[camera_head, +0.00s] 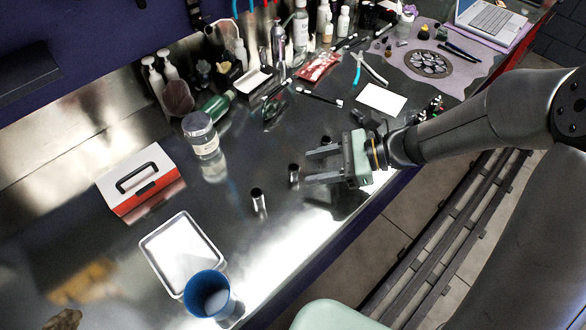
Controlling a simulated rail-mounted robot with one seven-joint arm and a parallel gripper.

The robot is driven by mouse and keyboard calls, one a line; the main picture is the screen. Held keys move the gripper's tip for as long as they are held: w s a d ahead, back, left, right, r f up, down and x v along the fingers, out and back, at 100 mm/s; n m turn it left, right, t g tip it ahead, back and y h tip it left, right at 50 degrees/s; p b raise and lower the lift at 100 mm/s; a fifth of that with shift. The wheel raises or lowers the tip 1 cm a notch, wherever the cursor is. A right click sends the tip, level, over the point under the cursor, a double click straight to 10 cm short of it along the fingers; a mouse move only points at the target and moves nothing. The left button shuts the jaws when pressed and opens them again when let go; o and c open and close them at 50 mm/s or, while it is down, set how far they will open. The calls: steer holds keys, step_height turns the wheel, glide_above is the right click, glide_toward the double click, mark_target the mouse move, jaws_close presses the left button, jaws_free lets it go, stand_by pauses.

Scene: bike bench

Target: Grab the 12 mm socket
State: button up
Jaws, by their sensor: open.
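Two small metallic cylinders that look like sockets stand upright on the steel bench. The smaller-looking socket (293,172) stands just left of my fingertips. The larger-looking socket (258,199) stands farther left and nearer the bench's front edge. No size marking is readable, so I cannot tell which is the 12 mm one. My gripper (309,167) is open and empty, with its two fingers pointing left toward the smaller-looking socket. I cannot tell its exact height above the bench.
A white tray (148,252), a blue cup (211,297) and a red-white toolbox (170,200) stand to the left. A lidded jar (201,136) stands behind the sockets. Bottles and tools crowd the back. A white card (381,99) lies behind my gripper. Bench around the sockets is clear.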

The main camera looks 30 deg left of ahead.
mark_target(298, 169)
steer(key=p+x, duration=0.1)
steer(key=x, duration=0.6)
steer(key=shift+a+f, duration=0.25)
steer(key=shift+a, duration=0.1)
jaws_close()
